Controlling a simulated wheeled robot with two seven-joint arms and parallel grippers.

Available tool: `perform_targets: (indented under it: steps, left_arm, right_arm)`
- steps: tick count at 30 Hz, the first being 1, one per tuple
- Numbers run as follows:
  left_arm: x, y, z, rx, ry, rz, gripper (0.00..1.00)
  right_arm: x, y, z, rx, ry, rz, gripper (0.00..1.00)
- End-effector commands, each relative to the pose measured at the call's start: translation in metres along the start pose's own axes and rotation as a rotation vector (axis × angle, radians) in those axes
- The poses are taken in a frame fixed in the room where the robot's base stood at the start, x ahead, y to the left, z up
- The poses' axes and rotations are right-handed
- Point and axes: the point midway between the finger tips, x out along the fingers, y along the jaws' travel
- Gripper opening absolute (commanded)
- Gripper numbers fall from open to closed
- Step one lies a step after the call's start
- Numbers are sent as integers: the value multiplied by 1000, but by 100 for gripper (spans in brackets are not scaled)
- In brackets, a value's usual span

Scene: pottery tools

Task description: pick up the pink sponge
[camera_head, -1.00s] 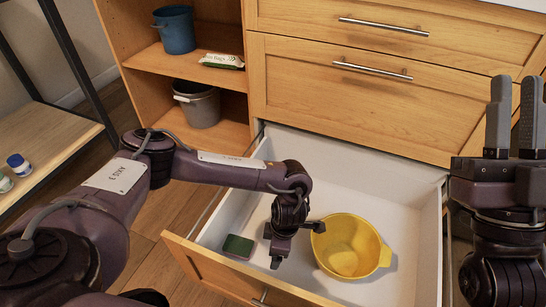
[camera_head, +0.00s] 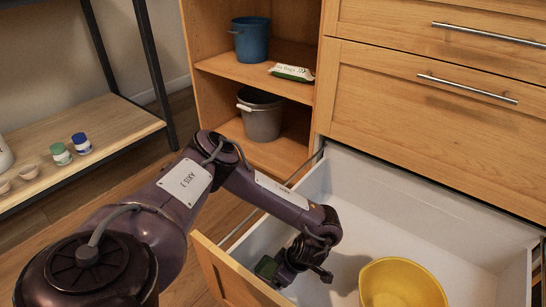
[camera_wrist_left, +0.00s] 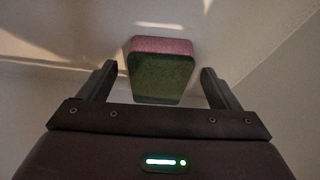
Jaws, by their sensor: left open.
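The sponge (camera_head: 266,267) lies in the open drawer near its left front corner, partly hidden by my left gripper (camera_head: 290,272). In the left wrist view the sponge (camera_wrist_left: 160,72) shows a dark green face and a pink layer along its far edge. My left gripper (camera_wrist_left: 158,74) is open, with one finger on each side of the sponge and a visible gap on both sides. I cannot tell how far above the drawer floor the fingertips are. My right gripper is out of view.
The white drawer (camera_head: 450,225) also holds a yellow bowl (camera_head: 400,287) right of my left gripper. A cabinet shelf (camera_head: 225,67) behind holds a blue bucket (camera_head: 250,42) and a green-white packet (camera_head: 291,72); a grey bucket (camera_head: 262,118) stands below. Small jars (camera_head: 81,144) stand on the left rack.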

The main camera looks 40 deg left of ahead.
Motion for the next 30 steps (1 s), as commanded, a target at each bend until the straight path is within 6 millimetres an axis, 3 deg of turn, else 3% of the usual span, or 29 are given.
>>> perform_targets:
  steps: [9,20,30]
  left_arm:
    - [5,0,0,0,-1,1,83]
    - [5,0,0,0,-1,1,37]
    - [4,0,0,0,-1,1,37]
  right_arm:
    - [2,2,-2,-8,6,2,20]
    - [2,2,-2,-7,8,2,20]
    - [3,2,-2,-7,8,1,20]
